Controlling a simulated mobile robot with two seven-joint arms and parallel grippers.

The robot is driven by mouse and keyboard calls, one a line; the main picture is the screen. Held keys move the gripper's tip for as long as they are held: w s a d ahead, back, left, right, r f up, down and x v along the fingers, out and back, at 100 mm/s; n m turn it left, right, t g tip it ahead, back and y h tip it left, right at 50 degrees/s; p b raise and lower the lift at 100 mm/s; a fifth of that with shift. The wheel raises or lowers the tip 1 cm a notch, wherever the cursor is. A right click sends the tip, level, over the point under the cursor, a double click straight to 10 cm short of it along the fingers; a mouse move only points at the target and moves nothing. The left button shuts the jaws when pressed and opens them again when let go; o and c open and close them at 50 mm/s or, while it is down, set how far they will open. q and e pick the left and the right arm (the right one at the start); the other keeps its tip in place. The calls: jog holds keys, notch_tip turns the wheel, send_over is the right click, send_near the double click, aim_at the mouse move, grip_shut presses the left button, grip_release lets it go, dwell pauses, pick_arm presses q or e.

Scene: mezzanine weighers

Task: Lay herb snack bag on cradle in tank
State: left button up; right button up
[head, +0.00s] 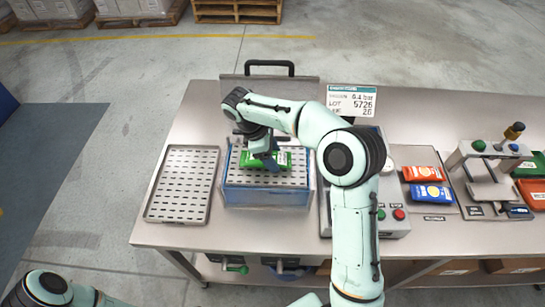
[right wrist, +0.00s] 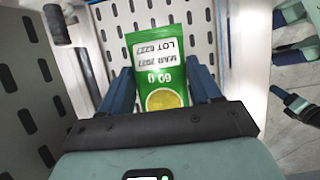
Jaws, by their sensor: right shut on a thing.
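The green herb snack bag (head: 282,160) is between the fingers of my right gripper (head: 268,159), over the blue-walled tank (head: 265,197). In the right wrist view the bag (right wrist: 160,62) shows printed text and a yellow round picture, with a blue finger on each side. My right gripper (right wrist: 162,85) is shut on it. The perforated cradle (head: 290,178) lies inside the tank, below the bag; it also shows in the right wrist view (right wrist: 112,28). I cannot tell whether the bag touches the cradle. My left gripper is out of view.
A perforated tray (head: 182,190) lies left of the tank. The raised lid with a black handle (head: 269,66) stands behind it. To the right are a button box (head: 395,228), an orange bag (head: 421,174), a blue bag (head: 431,194) and a press-like device (head: 490,165).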

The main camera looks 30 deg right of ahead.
jog(key=shift+s+f, duration=0.1)
jog(key=shift+f, duration=0.2)
jog(key=shift+r, duration=0.1)
jog(key=shift+f, duration=0.25)
jog(key=o, duration=1)
jog(key=shift+o, duration=0.2)
jog(key=shift+r, duration=0.1)
jog(key=shift+r, duration=0.1)
